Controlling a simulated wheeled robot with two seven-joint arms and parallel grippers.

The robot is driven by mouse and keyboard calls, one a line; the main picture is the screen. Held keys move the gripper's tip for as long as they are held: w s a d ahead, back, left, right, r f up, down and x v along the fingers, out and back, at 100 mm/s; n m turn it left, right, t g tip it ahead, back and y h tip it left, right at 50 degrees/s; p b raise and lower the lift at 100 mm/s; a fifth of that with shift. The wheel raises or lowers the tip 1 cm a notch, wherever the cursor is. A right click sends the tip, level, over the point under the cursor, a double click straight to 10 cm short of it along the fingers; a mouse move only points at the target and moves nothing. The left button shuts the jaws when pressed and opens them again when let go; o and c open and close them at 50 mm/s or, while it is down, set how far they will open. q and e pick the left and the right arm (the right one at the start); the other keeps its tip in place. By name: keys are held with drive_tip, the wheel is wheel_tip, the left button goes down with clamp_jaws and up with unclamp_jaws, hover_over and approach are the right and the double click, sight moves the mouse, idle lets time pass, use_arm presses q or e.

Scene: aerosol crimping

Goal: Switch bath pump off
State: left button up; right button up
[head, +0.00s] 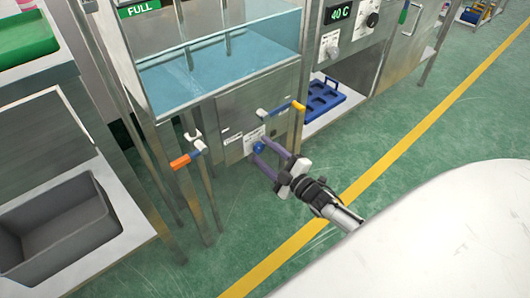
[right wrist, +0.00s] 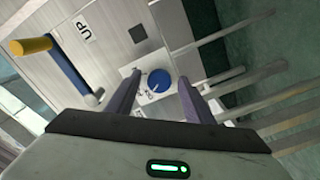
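The blue round knob (head: 258,147), most likely the pump switch, sits on a small pale plate on the bath's steel front panel. In the right wrist view the knob (right wrist: 160,80) shows a light pointer line, with small lettering on the plate too blurred to read. My right gripper (head: 262,150) points at the panel with its two purple fingers apart. In the right wrist view the fingertips (right wrist: 159,79) lie either side of the knob; I cannot tell whether they touch it. The water bath (head: 220,75) is filled with blue water. My left gripper is not in view.
A yellow-ended blue lever (head: 299,105) stands right of the knob, near an "UP" label (right wrist: 86,28). An orange-ended lever (head: 180,162) is at the left. A blue tray (head: 322,100) lies on a low shelf. Green floor in front is clear.

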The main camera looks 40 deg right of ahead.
drive_tip(key=shift+s, duration=0.1)
use_arm(q)
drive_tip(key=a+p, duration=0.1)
drive_tip(key=p, duration=0.2)
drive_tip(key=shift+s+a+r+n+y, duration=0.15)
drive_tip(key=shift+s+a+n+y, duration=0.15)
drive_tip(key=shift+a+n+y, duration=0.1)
use_arm(e)
drive_tip(key=s, duration=1)
drive_tip(key=shift+d, duration=0.4)
drive_tip(key=shift+a, duration=0.1)
